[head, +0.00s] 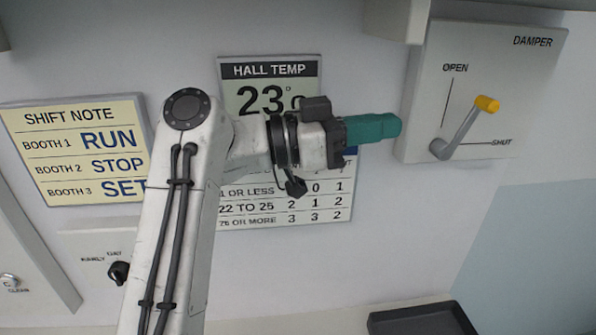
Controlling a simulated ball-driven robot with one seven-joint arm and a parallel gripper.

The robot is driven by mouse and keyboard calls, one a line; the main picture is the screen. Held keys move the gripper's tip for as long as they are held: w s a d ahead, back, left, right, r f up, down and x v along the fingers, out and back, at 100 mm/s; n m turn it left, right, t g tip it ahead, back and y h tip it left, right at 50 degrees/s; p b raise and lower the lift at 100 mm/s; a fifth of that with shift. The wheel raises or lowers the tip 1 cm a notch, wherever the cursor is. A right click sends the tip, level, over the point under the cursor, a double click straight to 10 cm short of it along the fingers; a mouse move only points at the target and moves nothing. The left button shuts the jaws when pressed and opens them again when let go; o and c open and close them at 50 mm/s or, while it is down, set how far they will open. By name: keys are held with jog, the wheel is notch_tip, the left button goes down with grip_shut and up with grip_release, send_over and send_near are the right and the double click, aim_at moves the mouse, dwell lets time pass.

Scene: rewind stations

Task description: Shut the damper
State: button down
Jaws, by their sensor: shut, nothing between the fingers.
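The damper panel (535,60) is a pale box on the wall at the upper right, marked DAMPER, OPEN and SHUT. Its grey lever (461,128) has a yellow end knob (487,104) and turns on a pivot at its lower left end. The OPEN line runs up from the pivot and the SHUT line runs right. The lever points up and right, between the two lines. My gripper (398,126), with teal fingers, is shut and empty. It points right, its tips by the panel's left edge in the picture, left of the lever and apart from it.
A HALL TEMP sign (240,90) reading 23 and a number table (270,220) are partly behind my arm. A shift note (75,150) hangs at left. A black knob (119,272) is below it. A dark tray (420,322) lies at the bottom right. Wall below the panel is clear.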

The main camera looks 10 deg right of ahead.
jog(key=a+f+b, duration=0.2)
jog(key=a+f, duration=0.2)
jog(key=a, duration=0.6)
jog(key=shift+f+b, duration=0.25)
jog(key=shift+b, duration=0.1)
